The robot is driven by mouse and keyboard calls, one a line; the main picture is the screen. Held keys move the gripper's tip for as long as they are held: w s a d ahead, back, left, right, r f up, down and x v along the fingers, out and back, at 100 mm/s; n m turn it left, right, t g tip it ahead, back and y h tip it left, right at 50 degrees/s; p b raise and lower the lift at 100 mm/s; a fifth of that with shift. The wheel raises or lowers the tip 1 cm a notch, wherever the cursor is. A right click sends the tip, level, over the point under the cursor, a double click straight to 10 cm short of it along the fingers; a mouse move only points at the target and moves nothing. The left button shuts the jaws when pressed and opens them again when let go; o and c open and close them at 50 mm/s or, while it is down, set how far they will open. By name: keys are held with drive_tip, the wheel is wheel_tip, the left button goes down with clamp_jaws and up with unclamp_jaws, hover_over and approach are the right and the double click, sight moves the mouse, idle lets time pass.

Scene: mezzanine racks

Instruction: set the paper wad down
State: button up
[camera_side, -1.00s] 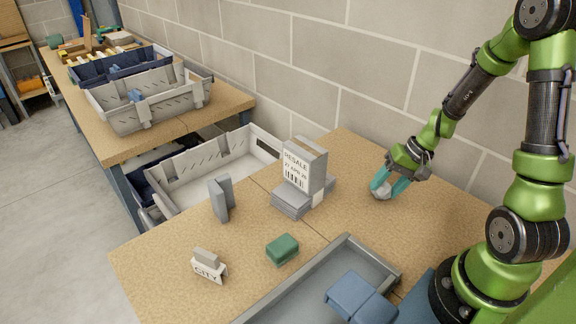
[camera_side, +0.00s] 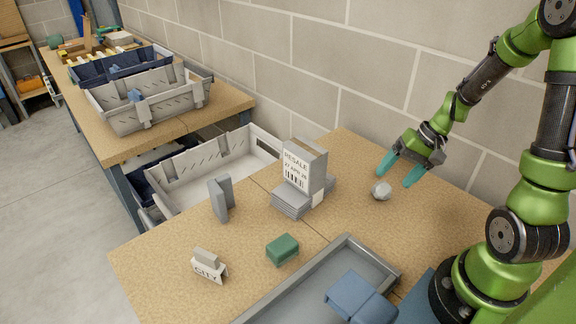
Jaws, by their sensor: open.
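The paper wad (camera_side: 381,190) is a small, crumpled, whitish-grey ball. It rests on the tan table top, to the right of the "RESALE" sign. My gripper (camera_side: 400,173) has teal fingers and is open and empty. It is above the wad and slightly to its right, and its fingertips look clear of it. Nothing hides the wad.
The "RESALE" sign (camera_side: 297,168) stands with a grey stack at its base. A green block (camera_side: 282,249), a "CITY" holder (camera_side: 209,265) and a grey upright piece (camera_side: 221,198) stand further left. A grey tray (camera_side: 345,246) holds blue blocks in front. The wall is behind.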

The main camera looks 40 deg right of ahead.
drive_tip(key=v, duration=0.7)
drive_tip(key=s+a+r+n+t+h, duration=0.1)
drive_tip(key=a+r+n, duration=0.1)
drive_tip(key=a+r, duration=0.4)
drive_tip(key=s+a+r+n+t, duration=0.1)
drive_tip(key=a+r, duration=0.5)
drive_tip(key=a, duration=0.6)
drive_tip(key=shift+a+n+t+h, duration=0.25)
drive_tip(key=shift+n+t+h, duration=0.15)
drive_tip(key=shift+n+t, duration=0.45)
